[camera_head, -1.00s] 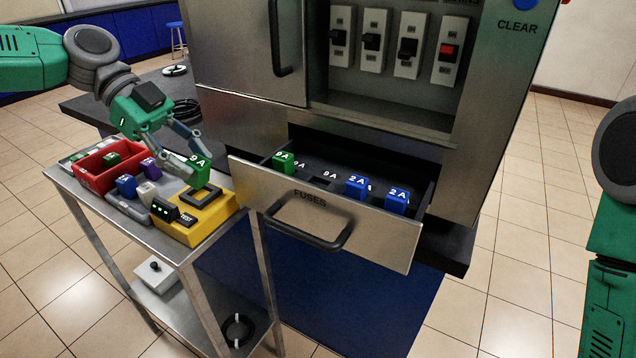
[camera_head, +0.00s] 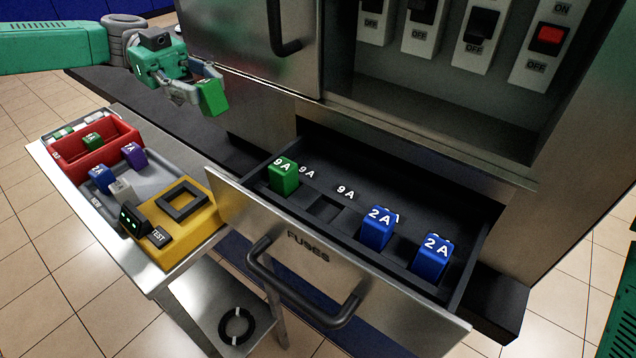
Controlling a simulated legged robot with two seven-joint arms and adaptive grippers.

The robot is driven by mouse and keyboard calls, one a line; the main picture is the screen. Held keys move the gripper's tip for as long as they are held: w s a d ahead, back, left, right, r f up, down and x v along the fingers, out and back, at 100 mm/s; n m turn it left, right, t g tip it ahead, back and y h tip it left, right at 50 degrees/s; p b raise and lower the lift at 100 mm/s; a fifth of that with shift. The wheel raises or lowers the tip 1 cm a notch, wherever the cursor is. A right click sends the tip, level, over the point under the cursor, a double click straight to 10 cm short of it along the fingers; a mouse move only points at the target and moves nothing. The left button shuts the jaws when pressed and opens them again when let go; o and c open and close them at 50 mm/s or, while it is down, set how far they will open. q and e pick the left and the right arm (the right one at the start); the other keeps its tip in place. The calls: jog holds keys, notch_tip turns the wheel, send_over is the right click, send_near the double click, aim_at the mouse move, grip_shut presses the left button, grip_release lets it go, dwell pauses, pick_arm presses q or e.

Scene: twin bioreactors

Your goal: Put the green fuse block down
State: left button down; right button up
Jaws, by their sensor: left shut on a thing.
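My left gripper (camera_head: 201,88) is shut on a green fuse block (camera_head: 213,97). It holds the block in the air, above and behind the yellow tester (camera_head: 178,222) and left of the open fuse drawer (camera_head: 305,240). In the drawer, another green block (camera_head: 284,176) marked 9A stands at the left end. Two blue 2A blocks, one in the middle (camera_head: 377,228) and one further right (camera_head: 432,258), stand upright. Slots marked 9A beside the green block are empty. My right gripper is out of view; only a bit of my right arm shows at the right edge.
A red bin (camera_head: 97,150) holding a green block stands on the cart (camera_head: 150,281). The cabinet with switches (camera_head: 480,40) rises behind the drawer. The drawer handle (camera_head: 305,298) juts forward.

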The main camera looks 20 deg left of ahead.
pick_arm(q)
jog(key=x, duration=1.7)
jog(key=shift+w+d, duration=0.15)
jog(key=shift+d, duration=0.25)
jog(key=shift+d+f, duration=0.25)
jog(key=shift+f, duration=0.75)
jog(key=shift+d+f, duration=0.25)
jog(key=shift+f, duration=0.7)
jog(key=shift+d+r+y, duration=0.1)
jog(key=shift+d+y, duration=0.15)
jog(key=shift+y, duration=0.05)
jog(key=shift+s+d+r+t+y+p, duration=0.1)
jog(key=shift+s+d+t+y+p, duration=0.35)
jog(key=shift+y, duration=0.55)
jog(key=shift+f, duration=0.95)
